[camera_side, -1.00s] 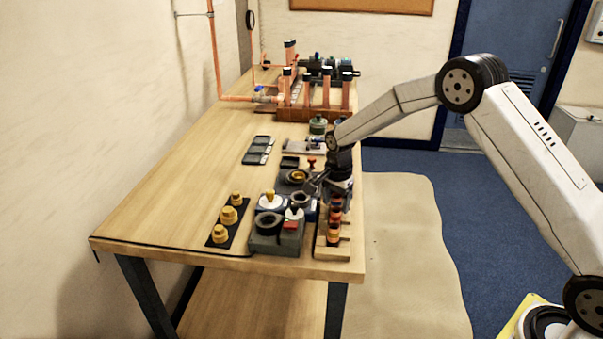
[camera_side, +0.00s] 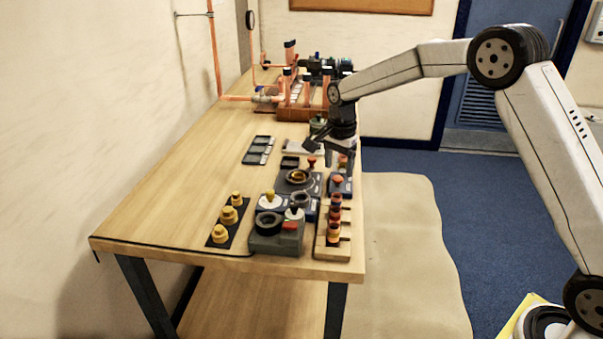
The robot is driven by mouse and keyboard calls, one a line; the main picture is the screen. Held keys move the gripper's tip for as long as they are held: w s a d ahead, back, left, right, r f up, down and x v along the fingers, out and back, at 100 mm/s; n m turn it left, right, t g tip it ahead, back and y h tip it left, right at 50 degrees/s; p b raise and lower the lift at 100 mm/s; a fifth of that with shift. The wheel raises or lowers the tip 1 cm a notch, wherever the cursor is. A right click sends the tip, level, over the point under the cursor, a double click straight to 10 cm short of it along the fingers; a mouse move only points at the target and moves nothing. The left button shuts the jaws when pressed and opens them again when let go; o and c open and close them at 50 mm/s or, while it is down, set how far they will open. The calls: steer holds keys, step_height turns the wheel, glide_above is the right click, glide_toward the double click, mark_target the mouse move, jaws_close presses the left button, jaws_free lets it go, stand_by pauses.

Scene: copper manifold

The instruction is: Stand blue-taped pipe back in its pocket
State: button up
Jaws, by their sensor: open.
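Several upright copper pipes with dark bands at the top stand on the wooden rack (camera_side: 290,114) at the far end of the bench. One pipe (camera_side: 290,50) stands taller behind the others, and another pipe (camera_side: 286,86) is at the front left. The bands are too small to tell which is blue tape, and I cannot make out the pocket. My arm hides the right part of the rack. My gripper (camera_side: 338,150) is open and empty, pointing down above the bench's right side, nearer than the rack and apart from it.
Below and nearer the camera are a dark round fixture (camera_side: 298,179), a grey block with a black ring (camera_side: 278,238) and a wooden stand of orange-black spools (camera_side: 334,225). Yellow knobs (camera_side: 228,215) sit at left.

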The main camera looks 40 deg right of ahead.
steer(key=shift+r, duration=0.6)
steer(key=shift+s, duration=0.1)
steer(key=s+a+f+n+t, duration=0.1)
steer(key=s+a+f+n, duration=0.1)
steer(key=s+n, duration=0.6)
steer(key=s+a+f+n+t, duration=0.1)
steer(key=s+n, duration=0.6)
steer(key=s, duration=1)
steer(key=shift+a+f+n+t, duration=0.3)
steer(key=shift+a+f+n, duration=0.1)
steer(key=shift+a+f, duration=0.3)
